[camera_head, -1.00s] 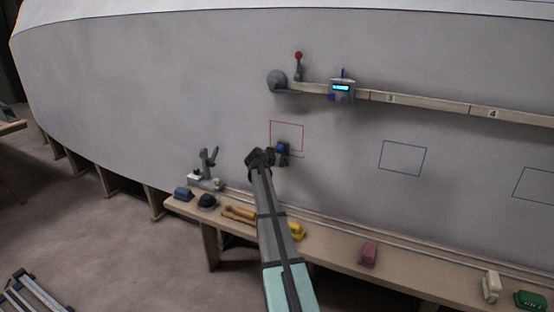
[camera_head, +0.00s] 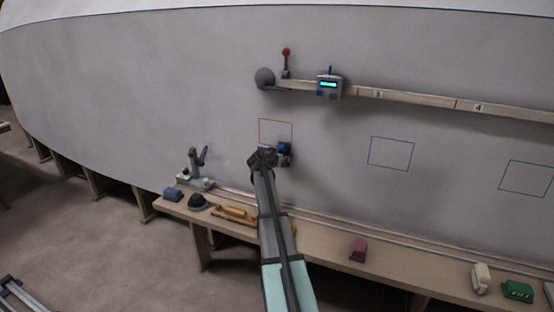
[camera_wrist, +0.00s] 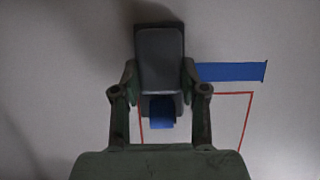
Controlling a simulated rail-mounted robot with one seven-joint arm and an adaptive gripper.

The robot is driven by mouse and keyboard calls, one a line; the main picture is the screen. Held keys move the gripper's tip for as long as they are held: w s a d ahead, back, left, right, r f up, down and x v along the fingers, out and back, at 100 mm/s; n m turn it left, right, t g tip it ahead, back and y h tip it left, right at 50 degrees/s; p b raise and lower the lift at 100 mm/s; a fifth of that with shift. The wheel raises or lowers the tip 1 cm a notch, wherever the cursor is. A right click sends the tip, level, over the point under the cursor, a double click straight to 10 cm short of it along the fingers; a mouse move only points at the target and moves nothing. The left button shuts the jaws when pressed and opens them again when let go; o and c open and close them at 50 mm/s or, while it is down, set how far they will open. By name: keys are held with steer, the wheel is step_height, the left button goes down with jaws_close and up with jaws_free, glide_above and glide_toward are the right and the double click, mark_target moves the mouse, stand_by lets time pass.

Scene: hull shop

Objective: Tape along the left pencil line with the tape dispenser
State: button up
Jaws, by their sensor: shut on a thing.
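My gripper (camera_head: 275,156) is shut on the tape dispenser (camera_head: 284,148), a dark block with a blue part. They are against or very close to the hull, at the lower right corner of the red square (camera_head: 276,119). The wrist view shows the dispenser (camera_wrist: 160,58) between the two fingers, with blue tape (camera_wrist: 161,113) at its near end. A blue tape strip (camera_wrist: 232,71) lies on the hull beside it, along one side of the red square and just outside it. I cannot make out a pencil line; the dispenser and gripper cover part of that side.
A wooden batten (camera_head: 420,97) with a blue-lit device (camera_head: 329,86) runs above. A blue square (camera_head: 391,153) and a dark green one (camera_head: 527,178) are right.

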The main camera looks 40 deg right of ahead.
steer(key=shift+s+d, duration=0.6)
steer(key=shift+s, duration=0.75)
steer(key=shift+s+d, duration=0.65)
steer(key=shift+s, duration=0.65)
steer(key=shift+s+d, duration=0.6)
steer(key=shift+s, duration=0.75)
steer(key=o, duration=0.3)
steer(key=c, duration=0.3)
steer(key=shift+s+a, duration=0.1)
steer(key=shift+a, duration=0.05)
steer(key=shift+s+a+b, duration=0.15)
steer(key=shift+a+b, duration=0.25)
